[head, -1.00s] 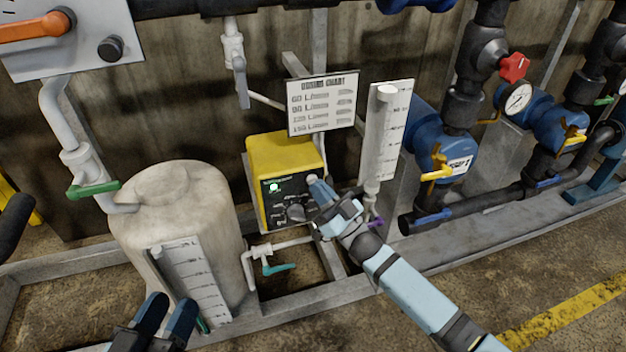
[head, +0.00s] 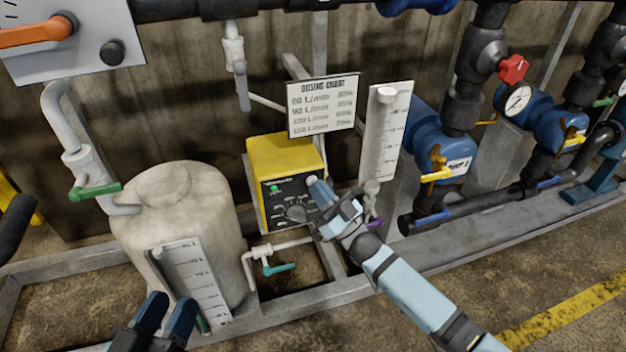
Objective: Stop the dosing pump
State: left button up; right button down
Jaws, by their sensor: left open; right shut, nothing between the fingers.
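The dosing pump (head: 285,155) is a yellow box with a dark front panel. The panel has a small green lamp (head: 274,188), a round dial (head: 297,213) and small markings too fine to read. My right gripper (head: 317,186) is shut and empty, with its fingertips at the upper right of the panel. It hides that part of the panel, and I cannot tell whether it touches. My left gripper (head: 168,314) is open and empty at the lower left, in front of the white tank, away from the pump.
A white tank (head: 180,215) with a level scale (head: 195,280) stands left of the pump. Blue pipework with a yellow-handled valve (head: 437,172) lies further right. A grey frame (head: 440,252) runs along the floor.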

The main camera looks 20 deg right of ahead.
jog(key=shift+s, duration=0.1)
jog(key=s+p, duration=0.3)
jog(key=s, duration=0.2)
jog(key=shift+s+d, duration=0.1)
jog(key=shift+s, duration=0.3)
dwell(0.3)
